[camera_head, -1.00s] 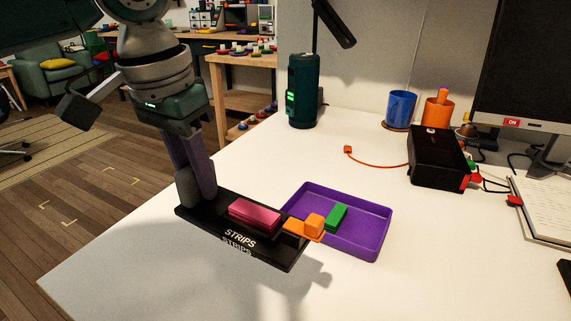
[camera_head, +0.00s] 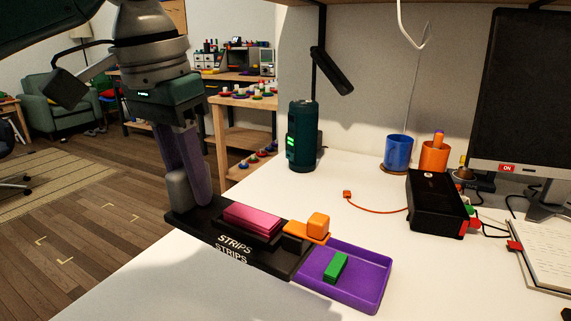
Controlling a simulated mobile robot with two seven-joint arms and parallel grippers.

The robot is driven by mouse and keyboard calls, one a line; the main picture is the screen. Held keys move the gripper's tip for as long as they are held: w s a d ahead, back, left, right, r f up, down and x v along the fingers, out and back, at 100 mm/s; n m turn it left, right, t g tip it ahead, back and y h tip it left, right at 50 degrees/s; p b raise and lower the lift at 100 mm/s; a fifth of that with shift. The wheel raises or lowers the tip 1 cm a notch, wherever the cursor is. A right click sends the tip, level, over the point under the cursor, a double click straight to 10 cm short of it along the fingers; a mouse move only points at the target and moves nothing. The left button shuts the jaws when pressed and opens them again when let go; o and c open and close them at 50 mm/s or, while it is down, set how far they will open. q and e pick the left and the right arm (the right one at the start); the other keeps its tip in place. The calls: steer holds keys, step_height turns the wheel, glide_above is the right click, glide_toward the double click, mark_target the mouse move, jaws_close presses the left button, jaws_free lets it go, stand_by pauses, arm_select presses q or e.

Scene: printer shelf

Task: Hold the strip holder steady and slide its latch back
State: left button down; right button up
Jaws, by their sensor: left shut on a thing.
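The black strip holder (camera_head: 207,229), marked STRIPS, holds a stack of pink strips (camera_head: 252,217). Its orange latch (camera_head: 303,233), with a raised orange block on it, sticks out at the right end, over the back-left corner of the purple tray. My left gripper (camera_head: 190,198) points down at the holder's left end and is shut on the holder there; the exact contact is hard to see. I cannot tell whether the holder rests on the table or is just above it. My right gripper is not in view.
The purple tray (camera_head: 370,273), with a green strip (camera_head: 335,266) inside, lies right of the holder.

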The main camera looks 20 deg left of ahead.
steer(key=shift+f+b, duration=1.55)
arm_select(q)
step_height(320, 180, down, 11)
steer(key=shift+f, duration=0.15)
steer(key=shift+f+p, duration=0.35)
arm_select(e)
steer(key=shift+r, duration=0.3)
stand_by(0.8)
arm_select(q)
steer(key=shift+d, duration=0.1)
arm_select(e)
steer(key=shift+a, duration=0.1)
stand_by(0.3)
